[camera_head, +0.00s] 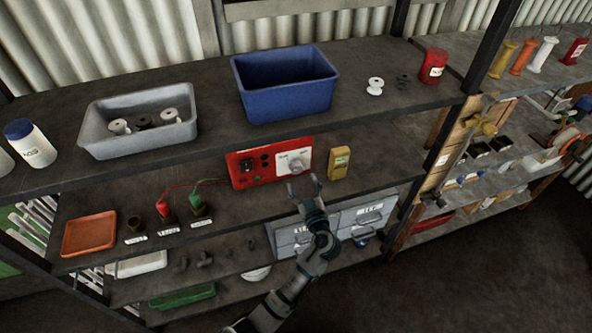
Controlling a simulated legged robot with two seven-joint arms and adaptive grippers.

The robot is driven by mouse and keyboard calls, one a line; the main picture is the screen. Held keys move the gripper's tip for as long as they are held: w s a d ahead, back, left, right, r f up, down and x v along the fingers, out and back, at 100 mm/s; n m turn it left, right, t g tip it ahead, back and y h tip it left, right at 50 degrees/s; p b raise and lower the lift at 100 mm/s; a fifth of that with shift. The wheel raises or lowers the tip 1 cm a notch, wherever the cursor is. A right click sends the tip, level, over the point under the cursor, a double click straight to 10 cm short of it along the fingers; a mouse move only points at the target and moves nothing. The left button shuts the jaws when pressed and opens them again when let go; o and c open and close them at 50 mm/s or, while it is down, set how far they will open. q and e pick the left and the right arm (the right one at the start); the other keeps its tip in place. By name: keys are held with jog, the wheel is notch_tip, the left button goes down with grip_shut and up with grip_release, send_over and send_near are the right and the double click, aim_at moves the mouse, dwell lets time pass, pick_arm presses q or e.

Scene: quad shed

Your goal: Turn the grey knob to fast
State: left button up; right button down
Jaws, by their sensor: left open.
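The grey knob (296,166) sits on a white plate at the right of a red panel box (257,164), which stands on the middle shelf. Small lettering shows on the plate, but it is too small to read, so I cannot tell the knob's setting. My left gripper (304,184) is open, just in front of and below the knob. Its fingers point up toward the knob, and I cannot tell whether they touch it. My right gripper is not in view.
A yellow device (339,162) stands close at the right of the panel. Red and green clips (163,208) with wires are at its left. A blue bin (284,84) and a grey bin (139,119) sit on the shelf above. Grey drawers (345,221) are below.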

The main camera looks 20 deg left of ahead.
aim_at(298, 171)
pick_arm(q)
jog(key=w, duration=0.2)
jog(key=w+a, duration=0.1)
jog(key=w, duration=0.1)
jog(key=shift+r, duration=0.15)
jog(key=a, duration=0.1)
jog(key=w+a, duration=0.1)
jog(key=shift+a+f, duration=0.2)
jog(key=shift+a, duration=0.4)
jog(key=shift+d, duration=0.85)
jog(key=c, duration=1.1)
jog(key=shift+a, duration=0.1)
jog(key=shift+c, duration=0.2)
